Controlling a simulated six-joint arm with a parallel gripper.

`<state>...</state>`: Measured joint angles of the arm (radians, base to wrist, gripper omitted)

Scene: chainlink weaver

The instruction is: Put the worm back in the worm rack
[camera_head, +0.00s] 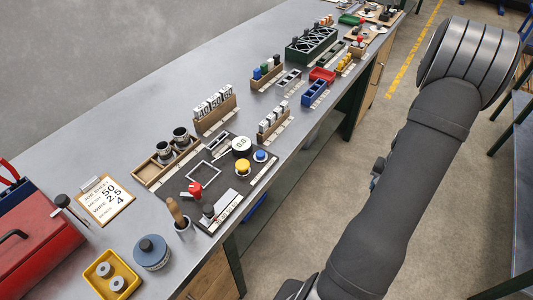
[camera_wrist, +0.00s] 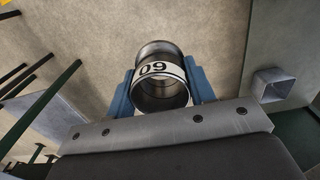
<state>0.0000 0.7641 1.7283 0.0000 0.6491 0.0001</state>
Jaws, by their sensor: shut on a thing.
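The worm (camera_wrist: 160,82) shows in the wrist view as a hollow, shiny metal cylinder with a white band marked "09" as seen here. My gripper (camera_wrist: 160,85) is shut on it, with a blue finger on each side. The open end of the cylinder faces the camera. What looks like the worm rack (camera_head: 142,177) is a wooden tray on the bench in the head view, holding two dark metal cylinders (camera_head: 181,138), with an empty space at its left end. My gripper and the held worm cannot be made out in the head view.
A black mat (camera_head: 225,190) with a yellow button (camera_head: 243,168) and a red-topped part lies right of the rack. A wooden rack of numbered pieces (camera_head: 214,107) stands behind it. A yellow tray (camera_head: 112,275) and red toolbox (camera_head: 35,245) are at front left. The bench's left back is clear.

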